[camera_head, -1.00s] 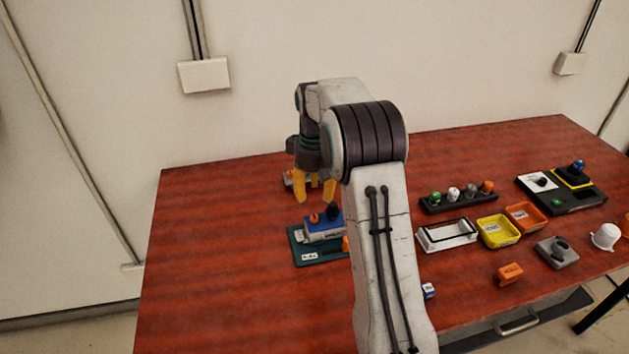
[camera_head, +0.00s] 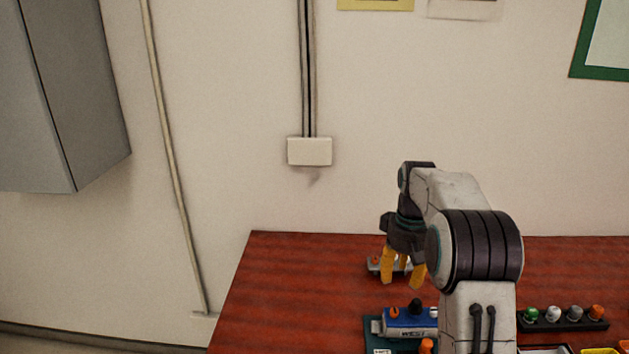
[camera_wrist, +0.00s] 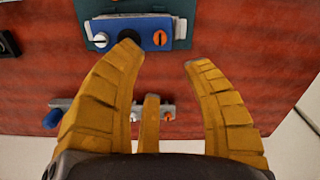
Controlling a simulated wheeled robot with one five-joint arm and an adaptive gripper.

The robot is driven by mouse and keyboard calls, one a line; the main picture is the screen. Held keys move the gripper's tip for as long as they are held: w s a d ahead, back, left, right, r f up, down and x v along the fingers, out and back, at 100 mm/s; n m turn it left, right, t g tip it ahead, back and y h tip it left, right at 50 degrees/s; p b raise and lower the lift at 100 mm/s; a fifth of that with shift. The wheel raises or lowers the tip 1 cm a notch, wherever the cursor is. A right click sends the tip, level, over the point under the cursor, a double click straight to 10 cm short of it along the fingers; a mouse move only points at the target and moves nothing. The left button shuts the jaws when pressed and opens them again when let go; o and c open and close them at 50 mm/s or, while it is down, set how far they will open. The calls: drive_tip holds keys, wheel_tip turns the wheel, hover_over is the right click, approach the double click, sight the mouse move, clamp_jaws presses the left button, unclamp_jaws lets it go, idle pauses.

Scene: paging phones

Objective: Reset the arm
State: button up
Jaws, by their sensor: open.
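My gripper (camera_head: 403,279) has yellow fingers and points down above the back left part of the red table (camera_head: 290,290). In the wrist view my gripper (camera_wrist: 165,58) has its fingers spread, with nothing between them. A blue device marked WEST (camera_head: 411,321) sits on a teal base (camera_head: 372,328) in front of the gripper.
A black rack (camera_head: 562,325) with several coloured knobs stands at the right. Parts of a white frame (camera_head: 545,350) and a yellow tray (camera_head: 600,351) show at the bottom edge. The table's left part is bare. A grey cabinet (camera_head: 60,95) hangs at upper left.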

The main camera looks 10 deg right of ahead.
drive_tip(key=f, duration=0.1)
drive_tip(key=s+f+m, duration=0.1)
drive_tip(key=f, duration=0.1)
drive_tip(key=f+m, duration=0.1)
drive_tip(key=f, duration=0.1)
drive_tip(key=shift+s+a, duration=0.2)
drive_tip(key=shift+s, duration=0.15)
drive_tip(key=s+a+r, duration=0.2)
drive_tip(key=s+a, duration=0.2)
drive_tip(key=s, duration=0.9)
drive_tip(key=s+a+r, duration=0.2)
drive_tip(key=s+a, duration=0.2)
drive_tip(key=s, duration=0.9)
drive_tip(key=r+t, duration=0.1)
drive_tip(key=s+a+r+t, duration=0.1)
drive_tip(key=r, duration=0.1)
drive_tip(key=a+r+n+t, duration=0.1)
drive_tip(key=r+t, duration=0.1)
drive_tip(key=shift+s+a+r, duration=0.1)
drive_tip(key=shift+s+a, duration=0.05)
drive_tip(key=shift+s, duration=0.05)
